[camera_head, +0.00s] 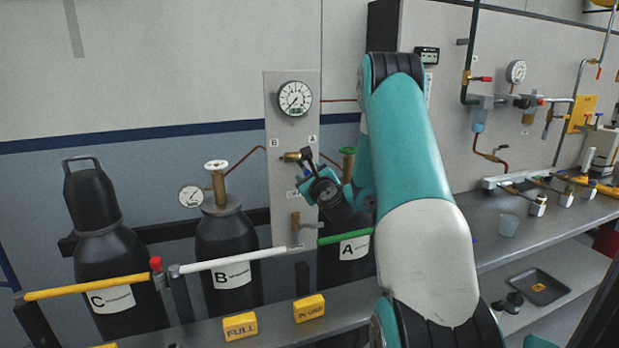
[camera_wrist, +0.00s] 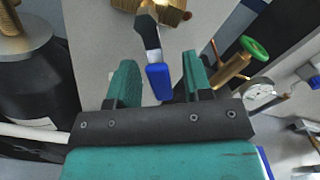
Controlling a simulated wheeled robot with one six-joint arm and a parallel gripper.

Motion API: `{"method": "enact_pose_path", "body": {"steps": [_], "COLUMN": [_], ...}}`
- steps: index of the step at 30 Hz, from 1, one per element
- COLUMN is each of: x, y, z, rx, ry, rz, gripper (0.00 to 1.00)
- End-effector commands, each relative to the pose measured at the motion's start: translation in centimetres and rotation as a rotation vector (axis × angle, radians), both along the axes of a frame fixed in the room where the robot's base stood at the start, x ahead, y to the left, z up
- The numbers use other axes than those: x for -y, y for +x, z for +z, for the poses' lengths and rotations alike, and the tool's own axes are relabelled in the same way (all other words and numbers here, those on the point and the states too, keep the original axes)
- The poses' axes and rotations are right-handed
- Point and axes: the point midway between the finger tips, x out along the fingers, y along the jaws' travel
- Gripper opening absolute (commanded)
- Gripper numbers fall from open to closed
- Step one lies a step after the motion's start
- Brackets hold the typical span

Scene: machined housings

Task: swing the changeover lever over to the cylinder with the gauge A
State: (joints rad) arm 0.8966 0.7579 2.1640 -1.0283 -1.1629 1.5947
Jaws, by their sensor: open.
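The changeover lever has a dark shank and a blue grip (camera_wrist: 158,82) and hangs from a brass valve body (camera_wrist: 172,14) in the wrist view. In the head view the brass valve (camera_head: 291,157) sits on the grey panel (camera_head: 281,200) below the letters B and A. My gripper (camera_wrist: 158,60) is open, with its teal fingers on either side of the blue grip and gaps showing. My gripper (camera_head: 313,175) hides part of the lever in the head view. Cylinder A (camera_head: 343,262) stands at right, with a green handwheel (camera_wrist: 255,48) and a gauge (camera_wrist: 260,95).
Cylinder B (camera_head: 224,240) and cylinder C (camera_head: 108,262) stand left of the panel. Cylinder B has a gauge (camera_head: 191,196). A panel gauge (camera_head: 295,98) is above the valve. A rail (camera_head: 230,260) crosses in front. A steel bench (camera_head: 530,225) is at right.

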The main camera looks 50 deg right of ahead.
Motion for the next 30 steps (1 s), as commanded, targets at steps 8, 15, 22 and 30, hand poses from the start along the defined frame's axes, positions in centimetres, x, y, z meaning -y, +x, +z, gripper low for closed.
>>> {"method": "enact_pose_path", "body": {"steps": [8,15,22,30], "x": [-0.9,-3.3,-5.4,-6.2], "y": [-1.7,-5.7,-8.0,-10.1], "z": [-0.6,-0.9,-0.4,-0.6], "rx": [0.000,0.002,0.006,0.003], "ry": [0.001,-0.001,-0.014,-0.008], "rz": [-0.002,-0.005,0.016,-0.002], "gripper": [0.46,0.46,0.46,0.46]}}
